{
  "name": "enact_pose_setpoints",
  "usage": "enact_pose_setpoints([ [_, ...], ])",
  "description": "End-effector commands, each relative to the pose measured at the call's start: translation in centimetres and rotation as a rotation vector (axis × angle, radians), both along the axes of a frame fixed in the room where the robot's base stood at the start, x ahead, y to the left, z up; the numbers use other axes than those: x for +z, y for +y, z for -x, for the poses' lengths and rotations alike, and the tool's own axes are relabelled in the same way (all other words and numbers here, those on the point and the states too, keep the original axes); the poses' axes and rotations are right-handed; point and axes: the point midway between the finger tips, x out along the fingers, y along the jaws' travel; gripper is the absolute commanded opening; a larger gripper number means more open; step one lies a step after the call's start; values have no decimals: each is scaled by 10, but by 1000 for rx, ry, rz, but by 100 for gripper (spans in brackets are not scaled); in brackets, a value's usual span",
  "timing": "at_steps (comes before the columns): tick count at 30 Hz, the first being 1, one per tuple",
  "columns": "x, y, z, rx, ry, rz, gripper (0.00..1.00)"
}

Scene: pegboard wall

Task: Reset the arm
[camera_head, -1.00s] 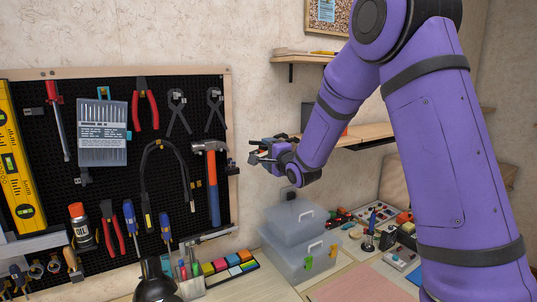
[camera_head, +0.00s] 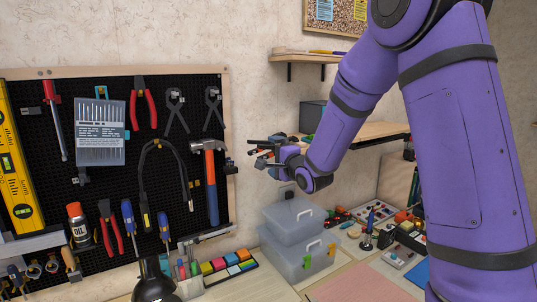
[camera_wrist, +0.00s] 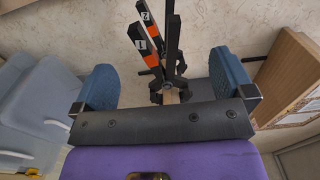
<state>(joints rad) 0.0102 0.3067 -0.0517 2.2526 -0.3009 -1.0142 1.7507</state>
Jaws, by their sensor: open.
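My gripper (camera_head: 262,153) hangs in the air in front of the wall, just right of the pegboard (camera_head: 125,92) and left of the wooden shelf. My purple arm reaches in from the right of the head view. In the wrist view the two blue fingertips of my gripper (camera_wrist: 166,82) stand wide apart. I see nothing held between them. A dark and orange object (camera_wrist: 150,45) shows beyond the fingers; I cannot tell what it is.
A hammer (camera_head: 211,185) hangs near the pegboard's right edge, close to my gripper. Stacked clear boxes (camera_head: 292,222) stand below on the workbench, with small parts to their right. A wooden shelf (camera_head: 375,133) lies behind my forearm; a higher shelf (camera_head: 300,58) is above.

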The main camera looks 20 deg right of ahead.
Motion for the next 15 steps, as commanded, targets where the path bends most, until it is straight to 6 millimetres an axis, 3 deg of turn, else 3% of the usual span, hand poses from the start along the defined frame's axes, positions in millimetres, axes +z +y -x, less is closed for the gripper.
enact_pose_setpoints([
  [6,0,-7,39,0,1,0,100],
  [15,0,-11,60,1,0,0,100],
])
